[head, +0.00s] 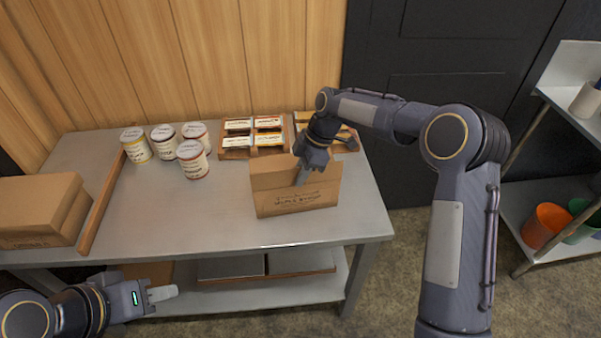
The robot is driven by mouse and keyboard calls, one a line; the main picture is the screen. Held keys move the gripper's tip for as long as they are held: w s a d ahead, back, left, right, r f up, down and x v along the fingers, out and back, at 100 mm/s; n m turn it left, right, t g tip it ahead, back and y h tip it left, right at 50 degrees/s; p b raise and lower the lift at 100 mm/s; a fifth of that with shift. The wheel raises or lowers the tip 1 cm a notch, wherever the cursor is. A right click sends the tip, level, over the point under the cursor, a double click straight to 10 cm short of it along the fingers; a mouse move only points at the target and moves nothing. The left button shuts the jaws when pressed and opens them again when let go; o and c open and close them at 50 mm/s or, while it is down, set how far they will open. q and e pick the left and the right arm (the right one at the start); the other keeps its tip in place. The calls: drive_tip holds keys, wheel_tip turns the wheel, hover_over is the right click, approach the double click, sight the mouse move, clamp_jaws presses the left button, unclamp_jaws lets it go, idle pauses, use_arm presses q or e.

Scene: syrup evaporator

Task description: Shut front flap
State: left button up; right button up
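A brown cardboard box (297,202) with dark printing on its near face stands near the table's front edge, right of the middle. Its top looks at least partly open, with a cardboard panel up at the back. I cannot clearly tell the front flap from the near wall. My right gripper (302,178) points down into the box opening, its fingertips by the near panel; its finger gap is not clear. My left gripper (170,293) is low at the left, in front of the table and away from the box; its finger gap is not clear either.
Several labelled cans (193,158) stand at the back left. Wooden trays with packets (253,138) lie behind the box. A shelf with buckets (545,225) stands at the right. The table's middle is clear.

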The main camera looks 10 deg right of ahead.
drive_tip(key=shift+o, duration=0.4)
drive_tip(key=v, duration=0.7)
drive_tip(key=shift+d+r+b, duration=0.2)
drive_tip(key=shift+r+b, duration=0.15)
drive_tip(key=shift+b, duration=0.1)
